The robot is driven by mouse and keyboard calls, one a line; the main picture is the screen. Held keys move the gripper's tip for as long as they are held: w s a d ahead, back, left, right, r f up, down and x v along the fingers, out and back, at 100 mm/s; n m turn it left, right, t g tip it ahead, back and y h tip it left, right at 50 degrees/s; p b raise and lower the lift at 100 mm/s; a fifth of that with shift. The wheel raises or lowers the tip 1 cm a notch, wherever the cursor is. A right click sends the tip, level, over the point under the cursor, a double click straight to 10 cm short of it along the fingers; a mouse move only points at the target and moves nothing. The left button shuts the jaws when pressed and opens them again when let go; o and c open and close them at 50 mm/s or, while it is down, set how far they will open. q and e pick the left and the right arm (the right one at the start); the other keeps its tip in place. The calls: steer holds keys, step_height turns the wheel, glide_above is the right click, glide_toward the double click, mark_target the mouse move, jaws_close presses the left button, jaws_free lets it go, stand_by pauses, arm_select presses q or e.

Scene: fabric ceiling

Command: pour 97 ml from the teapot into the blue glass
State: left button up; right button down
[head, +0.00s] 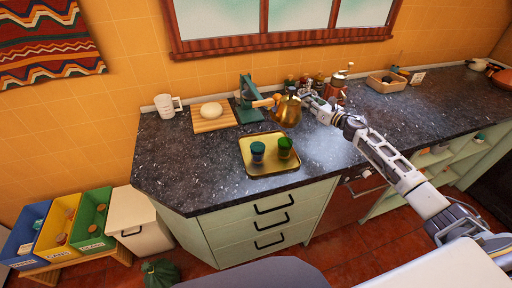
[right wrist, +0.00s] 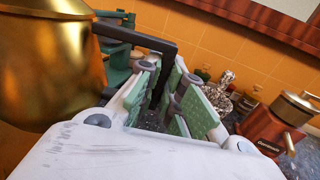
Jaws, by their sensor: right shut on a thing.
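The brass teapot (head: 288,112) is above the counter behind the tray. It also shows large at the left of the right wrist view (right wrist: 45,65), with its black handle (right wrist: 160,45). My right gripper (head: 308,98) is at the teapot's right side, its green-padded fingers (right wrist: 168,95) shut on the handle. The teapot looks roughly upright, with no stream visible. The blue glass (head: 257,152) stands on the left part of the yellow tray (head: 270,169), in front and left of the teapot. The level inside it cannot be told. My left gripper is not in view.
A green glass (head: 285,147) stands close right of the blue one. A green device (head: 248,101), a board (head: 214,120) with a pale round thing and a white mug (head: 167,105) are to the left. A red appliance (head: 335,91) stands behind my right gripper. The front-left counter is clear.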

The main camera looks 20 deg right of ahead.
steer(key=shift+s+a+n+g+y, duration=0.2)
steer(key=shift+s+a+n+y, duration=0.1)
steer(key=shift+a+y, duration=0.25)
steer(key=shift+s+a+n+g+y, duration=0.2)
steer(key=shift+a+n+y, duration=0.1)
steer(key=shift+a+y, duration=0.2)
steer(key=shift+w, duration=0.1)
steer(key=shift+b, duration=0.35)
